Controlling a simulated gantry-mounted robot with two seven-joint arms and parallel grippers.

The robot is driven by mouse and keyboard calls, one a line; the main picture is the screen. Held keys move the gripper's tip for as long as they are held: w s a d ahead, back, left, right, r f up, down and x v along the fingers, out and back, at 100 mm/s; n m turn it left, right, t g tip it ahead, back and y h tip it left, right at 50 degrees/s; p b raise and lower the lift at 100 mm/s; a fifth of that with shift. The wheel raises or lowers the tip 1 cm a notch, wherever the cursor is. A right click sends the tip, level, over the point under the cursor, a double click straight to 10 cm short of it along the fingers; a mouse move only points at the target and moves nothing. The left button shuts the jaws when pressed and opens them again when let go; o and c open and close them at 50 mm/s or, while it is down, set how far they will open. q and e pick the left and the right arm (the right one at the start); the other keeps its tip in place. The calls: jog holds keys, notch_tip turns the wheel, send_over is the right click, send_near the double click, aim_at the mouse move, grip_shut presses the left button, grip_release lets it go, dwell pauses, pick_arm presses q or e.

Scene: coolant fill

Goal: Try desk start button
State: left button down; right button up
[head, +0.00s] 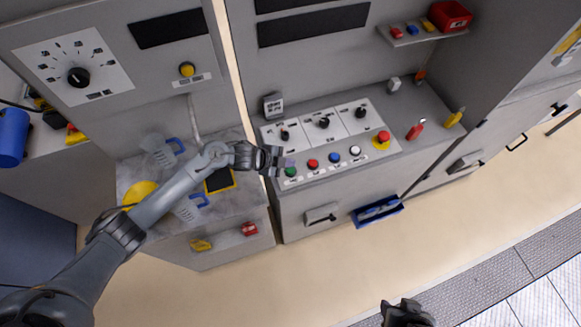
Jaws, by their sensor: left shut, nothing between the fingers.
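The desk panel (326,171) is a white sloped plate with knobs and a row of push buttons. A green button (290,172) is at its left end, followed by a red (313,163), a blue (334,157) and a white button (355,151). The labels are too small to read. My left gripper (288,162) is shut and empty, with its tip close to the green button. I cannot tell whether it touches. My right gripper (408,312) shows only partly at the bottom edge, far from the panel; its fingers cannot be judged.
A red emergency knob (383,136) on yellow stands at the panel's right. A red screwdriver-like tool (415,130) and a yellow one (455,117) lie farther right.

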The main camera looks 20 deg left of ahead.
aim_at(288, 171)
pick_arm(q)
jog(key=shift+r+p, duration=1.1)
jog(key=shift+r, duration=0.45)
